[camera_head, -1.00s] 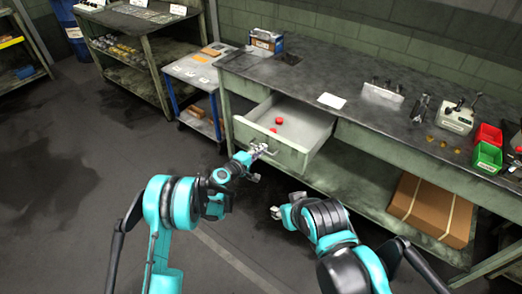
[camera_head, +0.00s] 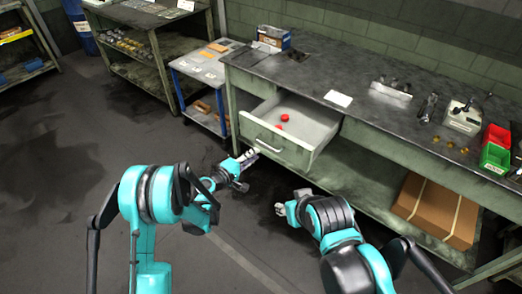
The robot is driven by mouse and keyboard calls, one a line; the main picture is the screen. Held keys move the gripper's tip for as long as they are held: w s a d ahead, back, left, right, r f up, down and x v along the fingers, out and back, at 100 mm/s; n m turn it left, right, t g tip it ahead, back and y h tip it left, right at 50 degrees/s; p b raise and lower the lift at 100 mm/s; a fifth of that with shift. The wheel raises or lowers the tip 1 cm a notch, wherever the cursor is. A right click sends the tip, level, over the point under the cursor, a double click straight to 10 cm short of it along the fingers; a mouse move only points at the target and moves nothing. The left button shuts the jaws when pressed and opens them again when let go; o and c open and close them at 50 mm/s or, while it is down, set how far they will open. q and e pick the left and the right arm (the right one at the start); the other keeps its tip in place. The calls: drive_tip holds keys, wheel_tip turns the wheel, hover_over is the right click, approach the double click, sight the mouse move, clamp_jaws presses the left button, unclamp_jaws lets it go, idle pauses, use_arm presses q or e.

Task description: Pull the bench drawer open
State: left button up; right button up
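The bench drawer (camera_head: 283,154) is pulled well out from the left part of the bench, so its pale inside shows. Its front has a small bar handle (camera_head: 268,145). My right gripper (camera_head: 283,209) hangs low in front of the bench, away from the drawer. It is too small to tell whether its fingers are open.
The benchtop (camera_head: 320,75) carries a white sheet (camera_head: 338,99), a red bin (camera_head: 497,136), a green bin (camera_head: 494,157) and small tools. A cardboard box (camera_head: 436,208) sits on the lower shelf. A blue-legged cart (camera_head: 203,68) stands left of the bench. Floor at left is clear.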

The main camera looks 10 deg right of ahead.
use_arm(q)
drive_tip(key=shift+v, duration=1.35)
drive_tip(key=s+a+r+m+g+y, duration=0.1)
drive_tip(key=s+a+r+m+y, duration=0.35)
drive_tip(key=s+a+r, duration=0.55)
drive_tip(key=s+a+r+m+g+y, duration=0.1)
drive_tip(key=s+a+r+m+y, duration=0.2)
drive_tip(key=s+a, duration=1.6)
drive_tip(key=y, duration=0.4)
drive_tip(key=shift+s+a+g+y, duration=0.25)
drive_tip(key=shift+s+g+y, duration=0.05)
drive_tip(key=shift+y, duration=0.05)
drive_tip(key=shift+d+f, duration=0.1)
drive_tip(key=shift+d, duration=0.05)
